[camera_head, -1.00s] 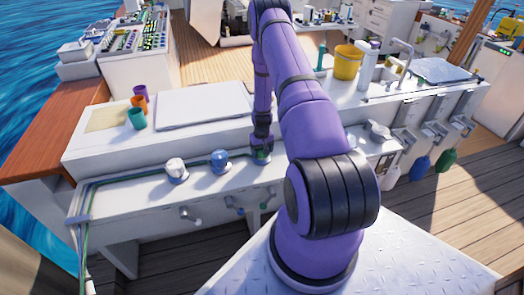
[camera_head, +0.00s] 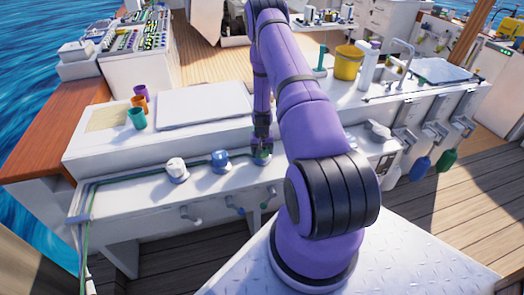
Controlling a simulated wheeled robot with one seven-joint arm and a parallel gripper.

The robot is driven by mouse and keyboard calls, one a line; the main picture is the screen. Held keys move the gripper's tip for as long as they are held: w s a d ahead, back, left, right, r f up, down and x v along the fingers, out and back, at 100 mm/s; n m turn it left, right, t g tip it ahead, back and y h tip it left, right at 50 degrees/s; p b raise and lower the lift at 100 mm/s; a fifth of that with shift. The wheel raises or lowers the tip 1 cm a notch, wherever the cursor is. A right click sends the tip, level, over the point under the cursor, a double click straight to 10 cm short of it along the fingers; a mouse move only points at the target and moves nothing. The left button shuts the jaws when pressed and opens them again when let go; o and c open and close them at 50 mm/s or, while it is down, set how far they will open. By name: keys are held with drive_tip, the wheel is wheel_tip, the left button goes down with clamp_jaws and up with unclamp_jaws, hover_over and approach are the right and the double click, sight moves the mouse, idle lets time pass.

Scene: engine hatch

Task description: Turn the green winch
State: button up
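The green winch (camera_head: 262,159) stands on the white bench, at the right end of a row with a white winch and a blue winch. Only a bit of its green shows under my gripper. My gripper (camera_head: 262,149) points straight down at the winch top, with its fingers at or around it. I cannot tell from this distance whether the fingers are closed on it or only beside it.
The blue winch (camera_head: 221,160) and the white winch (camera_head: 176,168) stand just left of my gripper. A white board (camera_head: 203,107) and several coloured cups lie behind. A yellow bucket (camera_head: 348,62) stands at the back right. Handles hang below the bench front.

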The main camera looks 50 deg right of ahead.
drive_tip(key=o, duration=0.9)
wheel_tip(320, 180, up, 11)
drive_tip(key=shift+f, duration=0.1)
idle(0.4)
